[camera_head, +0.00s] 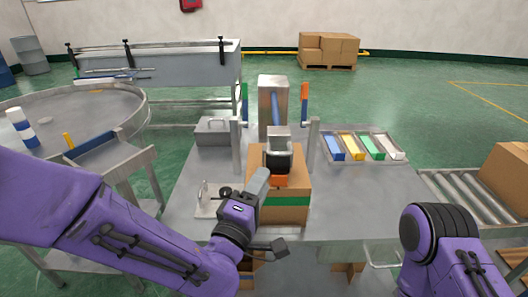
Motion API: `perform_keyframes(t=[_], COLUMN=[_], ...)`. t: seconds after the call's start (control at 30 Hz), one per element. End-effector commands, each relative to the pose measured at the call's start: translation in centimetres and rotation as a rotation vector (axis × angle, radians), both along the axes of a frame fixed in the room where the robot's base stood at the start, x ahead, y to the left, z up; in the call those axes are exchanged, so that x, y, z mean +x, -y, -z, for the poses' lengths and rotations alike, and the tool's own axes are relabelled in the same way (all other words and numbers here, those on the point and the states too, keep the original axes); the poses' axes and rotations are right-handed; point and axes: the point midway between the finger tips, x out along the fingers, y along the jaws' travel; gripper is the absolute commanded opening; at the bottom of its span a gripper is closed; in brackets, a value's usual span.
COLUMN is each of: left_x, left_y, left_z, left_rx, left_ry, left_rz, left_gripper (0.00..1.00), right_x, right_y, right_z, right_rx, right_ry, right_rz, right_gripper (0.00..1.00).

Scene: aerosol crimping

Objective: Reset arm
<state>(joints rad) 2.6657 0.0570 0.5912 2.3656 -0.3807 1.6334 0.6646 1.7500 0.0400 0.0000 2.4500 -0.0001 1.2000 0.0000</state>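My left arm comes in from the left, and its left gripper (272,212) is in front of the crimping machine (273,95). Its two grey fingers look spread apart, one pointing up and one to the right, with nothing seen between them. Behind it is the machine's brown base block (293,192) with a green band; whether the gripper touches it, I cannot tell. A dark round head (278,163) sits above an orange part (279,180) on the machine. My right arm shows at the lower right, but its gripper is out of view.
A tray (377,158) of blue, yellow, green and white blocks lies right of the machine. A grey toolbox (212,131) and a small fixture (205,197) stand left. A round table (115,107) is further left, a roller conveyor (462,192) at right. The tabletop's right front is clear.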

Motion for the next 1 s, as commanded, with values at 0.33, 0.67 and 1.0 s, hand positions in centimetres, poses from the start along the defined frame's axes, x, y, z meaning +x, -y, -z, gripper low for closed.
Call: perform_keyframes(t=[0.33, 0.67, 1.0], left_x=[-0.4, -16.2, -27.6], left_y=[-9.4, -23.6, -27.7], left_z=[16.4, 36.8, 41.9], left_rx=[0.718, 1.181, 1.272], left_ry=[-0.307, -0.955, -1.232], left_rz=[-0.127, -0.035, 0.060], left_gripper=[0.39, 0.39, 0.39], right_x=[0.0, 0.0, 0.0], right_y=[0.0, 0.0, 0.0], right_z=[0.0, 0.0, 0.0], right_rx=[0.000, 0.000, 0.000], right_ry=[0.000, 0.000, 0.000], right_rz=[0.000, 0.000, 0.000], right_gripper=[0.00, 0.00, 0.00])
